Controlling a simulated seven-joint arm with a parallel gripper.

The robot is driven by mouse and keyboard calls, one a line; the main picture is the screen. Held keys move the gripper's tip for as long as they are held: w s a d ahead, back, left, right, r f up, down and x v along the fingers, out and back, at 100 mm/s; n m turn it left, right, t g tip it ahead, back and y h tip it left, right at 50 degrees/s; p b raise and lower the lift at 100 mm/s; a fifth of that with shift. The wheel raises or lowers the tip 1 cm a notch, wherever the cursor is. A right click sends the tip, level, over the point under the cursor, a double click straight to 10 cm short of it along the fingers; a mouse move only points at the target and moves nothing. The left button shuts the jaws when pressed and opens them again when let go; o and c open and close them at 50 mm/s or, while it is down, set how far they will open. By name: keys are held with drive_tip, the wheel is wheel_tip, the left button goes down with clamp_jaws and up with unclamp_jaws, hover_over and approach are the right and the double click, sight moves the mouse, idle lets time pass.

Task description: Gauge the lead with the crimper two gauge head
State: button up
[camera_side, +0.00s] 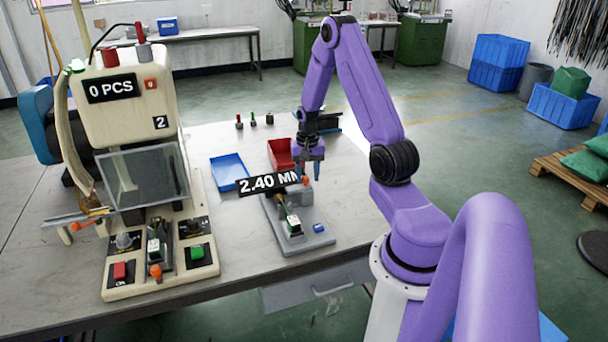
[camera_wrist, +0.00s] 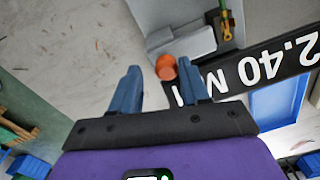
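A grey gauge stand (camera_side: 308,240) sits on the table, with a black sign reading 2.40 MM (camera_side: 268,185) above it. A small green and white piece (camera_side: 293,224) with a dark stem lies on the stand; I cannot tell if it is the lead. An orange knob (camera_side: 306,181) is at the stand's back end. My gripper (camera_side: 311,172) points down over that end. In the wrist view my gripper (camera_wrist: 160,80) is open, its blue fingers apart, with the orange knob (camera_wrist: 166,67) showing between their tips. Whether they touch it is unclear.
A cream machine (camera_side: 125,100) marked 2 and 0 PCS stands left, with a clear guard, a red button and a green button. A blue tray (camera_side: 229,172) and a red bin (camera_side: 281,154) lie behind the stand. Bare table lies between machine and stand.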

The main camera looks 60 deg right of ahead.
drive_tip(key=shift+w+a, duration=0.1)
drive_tip(key=shift+r, duration=0.25)
wheel_tip(320, 180, up, 17)
idle(0.6)
idle(0.3)
drive_tip(key=a+r+n, duration=0.1)
drive_tip(key=a+n, duration=1)
drive_tip(key=a, duration=1.3)
drive_tip(key=s+a+n, duration=0.5)
drive_tip(key=s+n, duration=0.1)
drive_tip(key=s, duration=0.3)
drive_tip(key=s+a+n, duration=0.6)
drive_tip(key=s+n, duration=0.1)
drive_tip(key=s, duration=0.3)
drive_tip(key=shift+s+a+f+n, duration=0.15)
drive_tip(key=shift+s+f+n, duration=0.15)
drive_tip(key=shift+f, duration=0.15)
